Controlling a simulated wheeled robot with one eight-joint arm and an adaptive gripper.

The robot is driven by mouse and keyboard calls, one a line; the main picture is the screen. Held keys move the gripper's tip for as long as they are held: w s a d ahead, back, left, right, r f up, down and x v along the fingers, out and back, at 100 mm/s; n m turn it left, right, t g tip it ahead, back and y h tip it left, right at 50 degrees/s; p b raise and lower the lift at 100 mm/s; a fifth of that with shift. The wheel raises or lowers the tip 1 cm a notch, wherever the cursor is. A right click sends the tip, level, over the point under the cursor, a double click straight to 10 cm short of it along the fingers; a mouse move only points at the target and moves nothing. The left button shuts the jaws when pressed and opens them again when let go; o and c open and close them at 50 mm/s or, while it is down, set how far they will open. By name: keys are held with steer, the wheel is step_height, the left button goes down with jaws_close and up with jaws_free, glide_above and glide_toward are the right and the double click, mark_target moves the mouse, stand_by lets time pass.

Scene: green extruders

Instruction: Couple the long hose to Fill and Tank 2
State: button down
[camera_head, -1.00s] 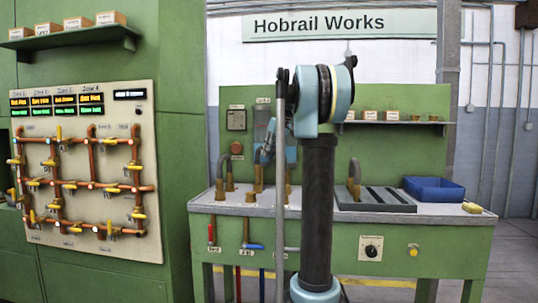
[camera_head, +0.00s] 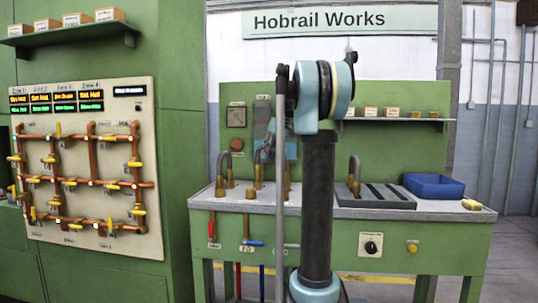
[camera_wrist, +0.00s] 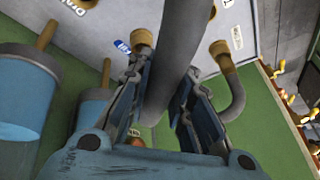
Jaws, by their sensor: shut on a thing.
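My gripper (camera_wrist: 161,90) is shut on a thick grey hose (camera_wrist: 180,45), which passes between its two fingers in the wrist view. In the head view, my gripper (camera_head: 265,152) is partly hidden behind my arm, above the bench's brass fittings (camera_head: 258,182). Another brass fitting (camera_wrist: 219,52) at right joins a curved grey hose (camera_wrist: 234,100). I cannot tell whether the held hose's ends are seated. The Fill and Tank 2 labels are not readable.
Another curved hose (camera_head: 222,163) stands on brass fittings at the bench's left. Blue cylinders (camera_wrist: 25,105) are close to my gripper's left. A pipe panel (camera_head: 120,210) is at left.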

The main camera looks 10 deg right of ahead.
steer(key=shift+f, duration=1.1)
steer(key=c, duration=1.3)
jaws_free()
steer(key=shift+c, duration=0.2)
steer(key=shift+r, duration=0.15)
